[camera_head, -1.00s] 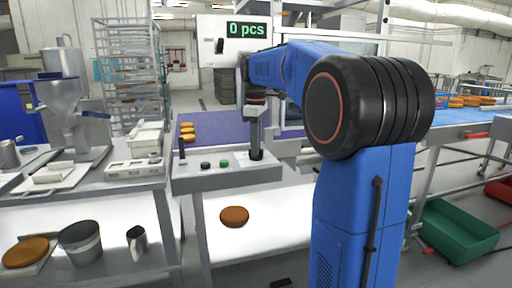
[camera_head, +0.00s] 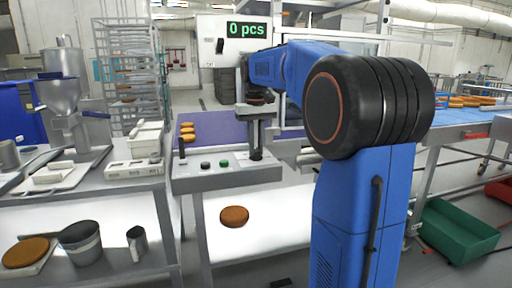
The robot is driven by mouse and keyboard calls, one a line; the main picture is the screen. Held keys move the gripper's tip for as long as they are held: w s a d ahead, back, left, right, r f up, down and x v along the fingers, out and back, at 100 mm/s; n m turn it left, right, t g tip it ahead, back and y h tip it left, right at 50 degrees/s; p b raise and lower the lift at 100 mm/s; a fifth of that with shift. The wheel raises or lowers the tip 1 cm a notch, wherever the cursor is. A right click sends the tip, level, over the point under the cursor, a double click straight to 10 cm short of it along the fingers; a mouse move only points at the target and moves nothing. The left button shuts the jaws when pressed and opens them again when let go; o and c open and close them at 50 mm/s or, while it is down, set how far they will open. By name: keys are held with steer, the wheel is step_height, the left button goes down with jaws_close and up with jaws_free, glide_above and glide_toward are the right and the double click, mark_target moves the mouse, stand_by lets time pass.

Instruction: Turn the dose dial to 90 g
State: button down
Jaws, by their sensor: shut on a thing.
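My gripper (camera_head: 257,153) points straight down at the right end of the grey control panel (camera_head: 225,180). It is shut on a small dark knob there, which I take to be the dose dial (camera_head: 257,157). The fingers and wrist cover most of the knob. Its scale and pointer are too small and too hidden to read. A display (camera_head: 247,30) above shows "0 pcs" in green.
The panel also carries an upright black lever (camera_head: 182,148), a black button (camera_head: 205,165) and a green button (camera_head: 223,163). A steel hopper machine (camera_head: 60,95) stands at left.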

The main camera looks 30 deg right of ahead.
mark_target(256, 149)
steer(key=m, duration=0.6)
steer(key=shift+m, duration=0.3)
stand_by(0.4)
steer(key=c, duration=1.7)
jaws_free()
steer(key=shift+r, duration=0.15)
steer(key=shift+r, duration=3.6)
